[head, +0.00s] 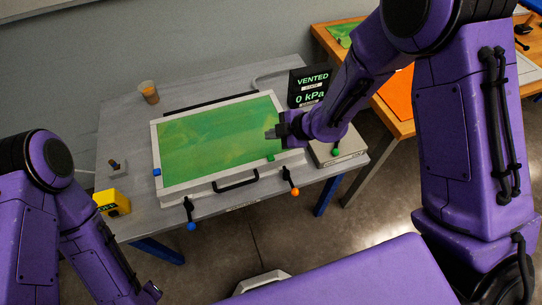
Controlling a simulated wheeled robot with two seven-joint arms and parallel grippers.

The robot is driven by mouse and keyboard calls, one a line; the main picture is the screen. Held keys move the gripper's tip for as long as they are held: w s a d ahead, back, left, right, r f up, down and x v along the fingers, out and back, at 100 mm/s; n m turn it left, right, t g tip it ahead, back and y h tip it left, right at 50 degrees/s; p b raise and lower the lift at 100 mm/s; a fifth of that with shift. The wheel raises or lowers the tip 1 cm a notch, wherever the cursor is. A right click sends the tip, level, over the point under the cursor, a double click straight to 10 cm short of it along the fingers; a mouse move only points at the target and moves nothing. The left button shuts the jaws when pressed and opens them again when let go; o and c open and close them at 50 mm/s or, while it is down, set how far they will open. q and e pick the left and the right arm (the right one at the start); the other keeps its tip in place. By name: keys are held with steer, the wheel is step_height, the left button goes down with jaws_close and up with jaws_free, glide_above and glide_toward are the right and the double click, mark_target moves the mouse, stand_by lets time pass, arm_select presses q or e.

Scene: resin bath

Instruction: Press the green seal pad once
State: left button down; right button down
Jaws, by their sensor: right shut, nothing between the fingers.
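The green seal pad (270,157) is a small bright green block at the front right of the white-framed panel (186,188) with a swirled green surface. My right gripper (271,134) is shut and empty. It appears over the right part of the panel, a little behind the pad in the picture. I cannot tell its height above the panel. The pad is uncovered. My left arm comes in at the lower left, and its fingers do not show.
A blue block (157,172) sits at the panel's left edge. A display (311,87) reads "VENTED, 0 kPa". A grey box (340,148) with a green knob stands right. A black handle (236,181), blue-tipped and orange-tipped levers line the front. A cup (149,92) and yellow box (112,202) stand left.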

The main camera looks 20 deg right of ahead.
steer(key=b, duration=0.7)
glide_above(273, 158)
step_height(273, 158, down, 8)
steer(key=shift+s+r, duration=0.1)
steer(key=shift+f, duration=0.45)
steer(key=shift+f+b, duration=0.1)
steer(key=shift+b, duration=0.25)
stand_by(0.7)
steer(key=shift+f, duration=0.3)
steer(key=shift+f+b, duration=0.55)
steer(key=shift+b, duration=0.05)
stand_by(0.5)
steer(key=shift+r+p, duration=1)
steer(key=shift+r, duration=0.1)
